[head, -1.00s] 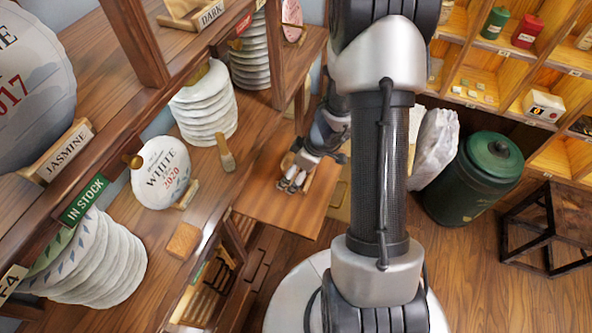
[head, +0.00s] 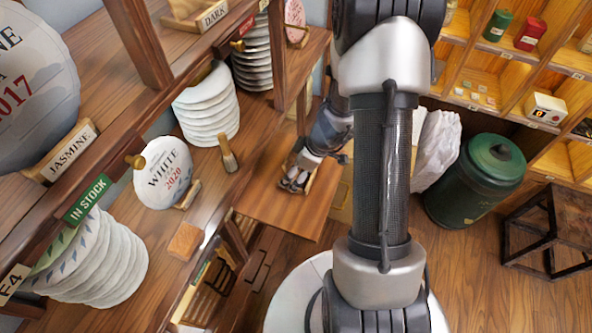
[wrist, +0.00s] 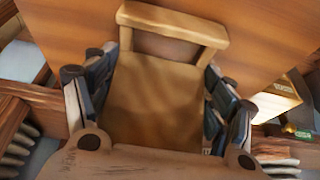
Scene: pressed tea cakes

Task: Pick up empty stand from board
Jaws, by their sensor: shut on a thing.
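The empty stand (wrist: 155,95) is a plain tan wooden piece with a raised crossbar at its far end. It fills the middle of the wrist view and bears no tea cake. My gripper (wrist: 160,68) has a dark finger on each side of it and is shut on it. In the head view my gripper (head: 298,180) is small, pointing down at the wooden board (head: 285,215), left of my arm. The stand is mostly hidden there. I cannot tell whether it touches the board or is just above it.
On the shelf to the left stand a white cake (head: 162,172) marked WHITE 2020, a stack of cakes (head: 208,110), a brush (head: 228,155) and a wooden block (head: 185,241). A green canister (head: 475,180) and a dark stool (head: 550,230) are at right.

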